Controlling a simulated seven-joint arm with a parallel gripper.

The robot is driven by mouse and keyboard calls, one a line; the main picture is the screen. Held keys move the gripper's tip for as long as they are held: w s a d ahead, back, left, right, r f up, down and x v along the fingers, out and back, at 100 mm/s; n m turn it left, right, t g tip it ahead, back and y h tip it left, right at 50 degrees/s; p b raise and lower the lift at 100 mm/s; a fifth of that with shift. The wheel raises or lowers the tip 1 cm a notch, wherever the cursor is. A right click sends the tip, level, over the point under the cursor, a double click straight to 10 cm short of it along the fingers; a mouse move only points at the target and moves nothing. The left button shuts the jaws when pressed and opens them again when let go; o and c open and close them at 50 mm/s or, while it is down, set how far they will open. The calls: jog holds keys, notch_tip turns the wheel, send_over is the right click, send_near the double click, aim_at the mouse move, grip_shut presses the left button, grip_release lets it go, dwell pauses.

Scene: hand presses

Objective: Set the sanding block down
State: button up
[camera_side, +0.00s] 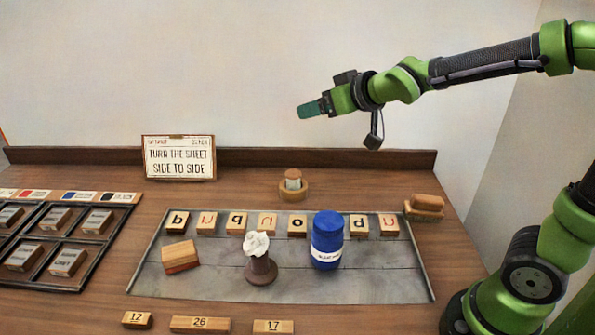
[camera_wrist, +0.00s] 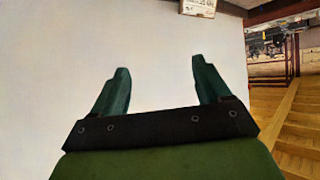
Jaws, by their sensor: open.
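My gripper (camera_side: 311,109) is high in the air, in front of the pale wall and well above the bench. In the wrist view its two green fingers (camera_wrist: 159,72) are apart, with nothing between them. A wooden block with a reddish underside (camera_side: 181,256) lies on the left part of the grey plate (camera_side: 350,288). A two-layer wooden block (camera_side: 425,206) sits near the plate's back right corner. I cannot tell for sure which of these is the sanding block. Neither is touched by my gripper.
A blue jar (camera_side: 327,241) and a dark holder with crumpled white material (camera_side: 259,262) stand on the plate. A row of letter tiles (camera_side: 238,223) lines its back. A round wooden dish (camera_side: 293,188), a sign (camera_side: 178,158), a dark tray of blocks (camera_side: 88,262) and numbered blocks (camera_side: 200,324) surround it.

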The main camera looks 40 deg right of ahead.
jog(key=s+a+f+m+g+y, duration=0.1)
jog(key=s+a+f+g, duration=0.1)
jog(key=s, duration=0.8)
jog(key=s+a+f+m+g+y, duration=0.1)
jog(key=s+a+f+m+g, duration=0.1)
jog(key=s, duration=0.8)
jog(key=shift+s+f+g, duration=0.2)
jog(key=shift+g, duration=0.3)
